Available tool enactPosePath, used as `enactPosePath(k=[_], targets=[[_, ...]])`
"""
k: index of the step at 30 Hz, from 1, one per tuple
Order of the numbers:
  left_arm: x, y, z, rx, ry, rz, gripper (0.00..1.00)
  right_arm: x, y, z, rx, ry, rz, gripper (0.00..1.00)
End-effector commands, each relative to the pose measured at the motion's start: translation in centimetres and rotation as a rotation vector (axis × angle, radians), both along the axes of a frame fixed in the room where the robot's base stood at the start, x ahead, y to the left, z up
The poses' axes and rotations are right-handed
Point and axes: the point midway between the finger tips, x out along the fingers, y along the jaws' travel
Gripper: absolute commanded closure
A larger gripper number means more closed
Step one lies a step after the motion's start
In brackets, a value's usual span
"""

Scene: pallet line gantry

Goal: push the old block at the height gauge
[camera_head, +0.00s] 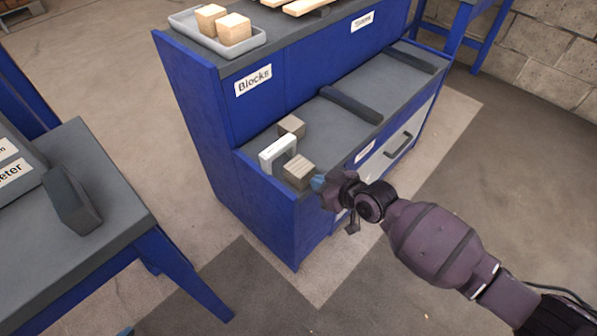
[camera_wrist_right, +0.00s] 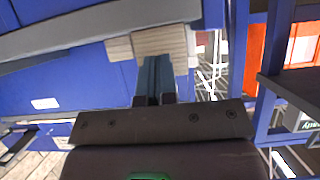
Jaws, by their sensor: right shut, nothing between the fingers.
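A weathered grey-brown block (camera_head: 299,171) sits on the lower grey shelf of the blue bench, at its near left corner. It stands right in front of the white height gauge (camera_head: 277,152). A second greyish block (camera_head: 291,126) is behind the gauge. My right gripper (camera_head: 319,183) is shut and empty, its blue fingertips close beside the near block's right side; whether they touch is unclear. In the right wrist view the shut fingers (camera_wrist_right: 157,78) point at the grained block (camera_wrist_right: 160,42). A light-blue tip at the bottom edge may be my left gripper (camera_head: 126,331).
A grey tray (camera_head: 257,40) with two light wooden blocks (camera_head: 233,29) stands on the upper shelf, above the "Blocks" label (camera_head: 253,80). A dark bar (camera_head: 337,104) lies across the lower shelf. A grey-topped table (camera_head: 116,207) stands at the left.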

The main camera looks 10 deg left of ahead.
Motion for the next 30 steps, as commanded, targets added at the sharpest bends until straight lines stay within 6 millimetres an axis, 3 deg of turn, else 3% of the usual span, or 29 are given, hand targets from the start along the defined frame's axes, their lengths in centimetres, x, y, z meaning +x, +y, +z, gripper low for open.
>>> enactPosePath(k=[30], targets=[[-0.17, -0.03, -0.38, -0.001, 0.009, 0.000, 0.13, 0.62, 0.88, -0.03, 0.000, 0.000, 0.001, 1.00]])
